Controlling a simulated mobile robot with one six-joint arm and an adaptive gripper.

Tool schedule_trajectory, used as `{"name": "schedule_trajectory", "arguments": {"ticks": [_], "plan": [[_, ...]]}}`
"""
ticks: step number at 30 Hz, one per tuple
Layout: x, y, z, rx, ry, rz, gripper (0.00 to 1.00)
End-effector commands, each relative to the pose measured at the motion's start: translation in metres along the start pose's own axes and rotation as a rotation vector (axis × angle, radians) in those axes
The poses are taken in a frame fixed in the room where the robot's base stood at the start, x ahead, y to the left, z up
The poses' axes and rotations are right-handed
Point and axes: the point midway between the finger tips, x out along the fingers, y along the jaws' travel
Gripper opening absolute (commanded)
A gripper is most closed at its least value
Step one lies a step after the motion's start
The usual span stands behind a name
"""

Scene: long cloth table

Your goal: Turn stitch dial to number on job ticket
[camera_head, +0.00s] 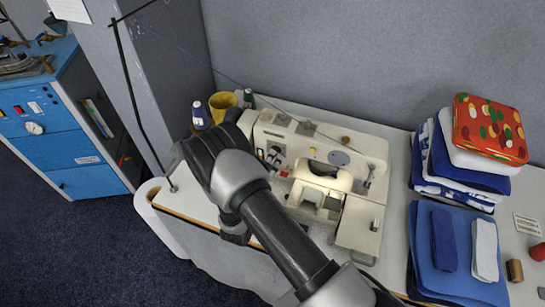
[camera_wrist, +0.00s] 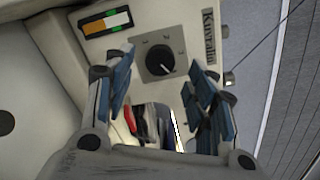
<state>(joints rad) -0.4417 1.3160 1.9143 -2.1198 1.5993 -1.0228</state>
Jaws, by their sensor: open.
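In the head view my arm hides the fingers and I cannot make out the dial. A small printed card (camera_head: 527,224) lies at the table's right; its text is unreadable, so I cannot tell if it is the job ticket.
An orange, white and green panel (camera_wrist: 107,22) sits beside the dial. Thread spools (camera_head: 200,115) and a yellow cup (camera_head: 222,105) stand behind my arm. Folded blue cloths (camera_head: 425,270) and a fabric stack (camera_head: 490,140) lie right of the machine. A grey wall (camera_head: 350,50) rises behind.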

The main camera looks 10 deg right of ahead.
Motion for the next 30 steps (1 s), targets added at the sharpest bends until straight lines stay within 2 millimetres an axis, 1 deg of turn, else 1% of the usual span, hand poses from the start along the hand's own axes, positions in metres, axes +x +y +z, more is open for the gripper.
{"name": "schedule_trajectory", "arguments": {"ticks": [1, 6, 9, 12, 18, 30], "plan": [[-0.013, 0.001, 0.002, -0.004, -0.006, 0.003, 0.51], [-0.049, 0.001, 0.002, -0.002, -0.006, 0.003, 0.51], [-0.065, 0.0, 0.001, -0.002, -0.004, 0.001, 0.51], [-0.076, 0.0, 0.001, -0.001, -0.003, 0.001, 0.51], [-0.084, 0.0, 0.0, -0.001, -0.001, -0.001, 0.51], [-0.084, 0.0, 0.0, -0.001, 0.0, -0.001, 0.51]]}}
